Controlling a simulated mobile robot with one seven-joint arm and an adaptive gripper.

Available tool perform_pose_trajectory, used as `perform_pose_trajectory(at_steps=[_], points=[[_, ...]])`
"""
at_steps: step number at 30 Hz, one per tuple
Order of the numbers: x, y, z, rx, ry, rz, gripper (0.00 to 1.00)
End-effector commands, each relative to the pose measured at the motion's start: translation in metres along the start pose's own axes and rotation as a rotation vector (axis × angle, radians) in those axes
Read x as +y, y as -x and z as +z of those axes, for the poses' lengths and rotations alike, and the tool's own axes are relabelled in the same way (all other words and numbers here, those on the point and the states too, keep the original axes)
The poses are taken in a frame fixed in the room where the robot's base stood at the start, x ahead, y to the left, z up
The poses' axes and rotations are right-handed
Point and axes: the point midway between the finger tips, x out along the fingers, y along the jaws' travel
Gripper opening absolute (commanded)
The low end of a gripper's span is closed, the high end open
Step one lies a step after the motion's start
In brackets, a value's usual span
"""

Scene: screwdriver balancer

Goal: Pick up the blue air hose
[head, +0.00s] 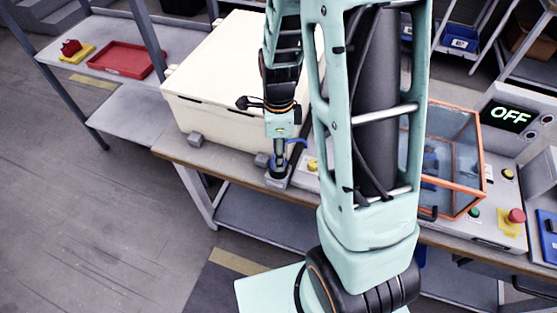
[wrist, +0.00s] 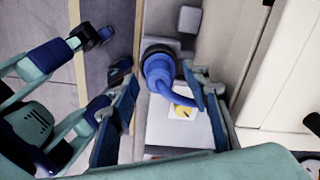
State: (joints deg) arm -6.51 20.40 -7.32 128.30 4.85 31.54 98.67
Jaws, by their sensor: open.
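The blue air hose (wrist: 159,68) shows in the wrist view as a round blue fitting in a dark ring, with a curved blue tube running toward my palm. In the head view a bit of blue tube (head: 297,142) shows beside my gripper (head: 278,160) at the table's front edge. In the wrist view my gripper (wrist: 161,78) is open, with one finger on each side of the hose. The right finger is close to the tube; I cannot tell if it touches. A gap shows on the left side.
A large cream box (head: 215,85) stands on the workbench just behind my gripper. A small grey block (head: 195,139) sits in front of it. To the right are an orange-framed clear case (head: 455,155), a red button (head: 516,215) and an OFF display (head: 508,114).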

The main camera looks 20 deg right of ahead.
Motion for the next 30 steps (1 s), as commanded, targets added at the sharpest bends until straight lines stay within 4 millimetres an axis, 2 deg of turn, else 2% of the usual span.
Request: perform_pose_trajectory(at_steps=[3, 11, 23, 30], points=[[0.0007, -0.0102, -0.0002, 0.001, 0.000, 0.002, 0.43], [0.0003, -0.0121, 0.0001, 0.000, 0.000, 0.000, 0.43], [0.0002, -0.0118, 0.0002, 0.000, 0.000, 0.000, 0.00], [0.0000, -0.0114, 0.0002, 0.000, 0.000, 0.000, 0.00]])
